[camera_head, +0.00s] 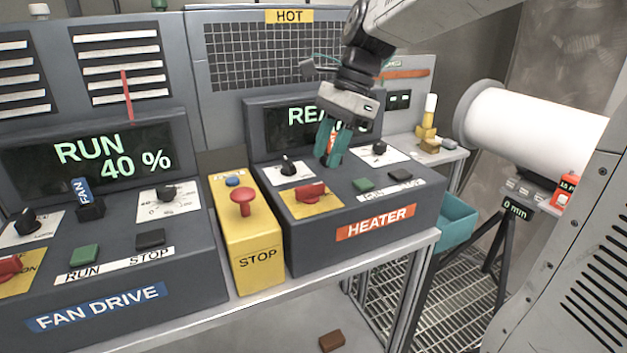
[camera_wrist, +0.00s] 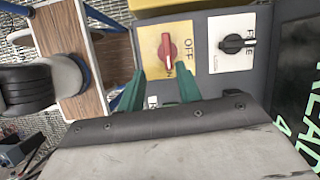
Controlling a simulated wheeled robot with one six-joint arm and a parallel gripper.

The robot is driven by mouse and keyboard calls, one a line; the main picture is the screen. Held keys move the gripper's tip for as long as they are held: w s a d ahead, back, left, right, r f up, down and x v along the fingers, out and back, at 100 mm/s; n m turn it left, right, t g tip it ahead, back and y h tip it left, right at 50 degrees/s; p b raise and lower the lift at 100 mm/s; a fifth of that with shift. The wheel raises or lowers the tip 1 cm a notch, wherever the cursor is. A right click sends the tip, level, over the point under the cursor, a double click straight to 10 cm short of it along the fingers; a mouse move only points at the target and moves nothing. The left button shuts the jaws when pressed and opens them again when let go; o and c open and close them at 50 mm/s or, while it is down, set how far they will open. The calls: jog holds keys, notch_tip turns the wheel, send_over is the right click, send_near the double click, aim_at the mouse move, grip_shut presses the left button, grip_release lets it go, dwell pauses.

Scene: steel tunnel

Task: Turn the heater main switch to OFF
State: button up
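The heater main switch (camera_head: 310,192) is a red knob on a yellow plate, on the front left of the grey heater console (camera_head: 360,215). It also shows in the wrist view (camera_wrist: 167,50), its handle running roughly up and down the picture, with the word OFF on the plate to its right. My gripper (camera_head: 329,150) hangs above the console in the head view, behind the switch and apart from it. In the wrist view its two green fingers (camera_wrist: 158,87) are spread with nothing between them, and the switch lies beyond the gap.
A black knob (camera_head: 288,168) on a white plate stands behind the switch. A yellow STOP box with a red mushroom button (camera_head: 242,200) is close on the left. Green and dark buttons lie to the right. The heater display (camera_head: 305,115) is partly hidden by my gripper.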

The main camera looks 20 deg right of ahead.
aim_at(311, 185)
jog(key=shift+m, duration=0.5)
jog(key=x, duration=0.5)
jog(key=w+x, duration=0.1)
jog(key=x, duration=0.1)
jog(key=shift+w+f, duration=0.1)
jog(key=shift+f, duration=0.2)
grip_shut()
